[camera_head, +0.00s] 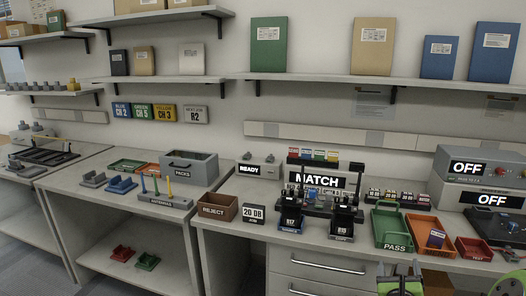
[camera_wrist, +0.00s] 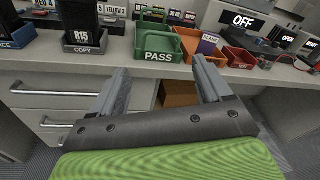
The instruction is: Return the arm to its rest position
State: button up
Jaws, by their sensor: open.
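My gripper (camera_wrist: 160,88) is open and empty in the wrist view, its two grey fingers spread apart in front of the bench. Beyond its fingertips are the green PASS tray (camera_wrist: 158,58) and an orange tray (camera_wrist: 199,52). In the head view a green part of my arm (camera_head: 400,284) shows at the bottom edge, below the green PASS tray (camera_head: 396,249). Most of the arm is out of this view.
Radios R17 (camera_head: 290,222) and R15 (camera_head: 342,222) stand before the MATCH display (camera_head: 317,181). An orange tray (camera_head: 431,242) holds a purple-blue item, with a red tray (camera_head: 473,249) to its right. Drawers (camera_head: 318,266) lie below the bench top. The floor (camera_wrist: 290,140) shows at right.

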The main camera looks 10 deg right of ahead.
jog(key=w+a+r+n+g+y, duration=0.15)
jog(key=a+n+y, duration=0.25)
jog(key=a+n, duration=0.7)
jog(key=a+r+n+g+y, duration=0.1)
jog(key=a+r+n+y, duration=0.3)
jog(key=a+n, duration=0.8)
jog(key=s+a+r+n+g+y, duration=0.1)
jog(key=s+a+n+g, duration=0.1)
jog(key=s+a+n, duration=0.55)
jog(key=s+a+r+n+g+y, duration=0.1)
jog(key=s+a+n+g, duration=0.15)
jog(key=s+n, duration=0.85)
jog(key=s+r+m+p, duration=0.2)
jog(key=s+r+p, duration=0.1)
jog(key=r+p, duration=1.3)
jog(key=shift+s+d+g+y, duration=0.3)
jog(key=shift+s+d, duration=0.05)
jog(key=shift+s, duration=0.05)
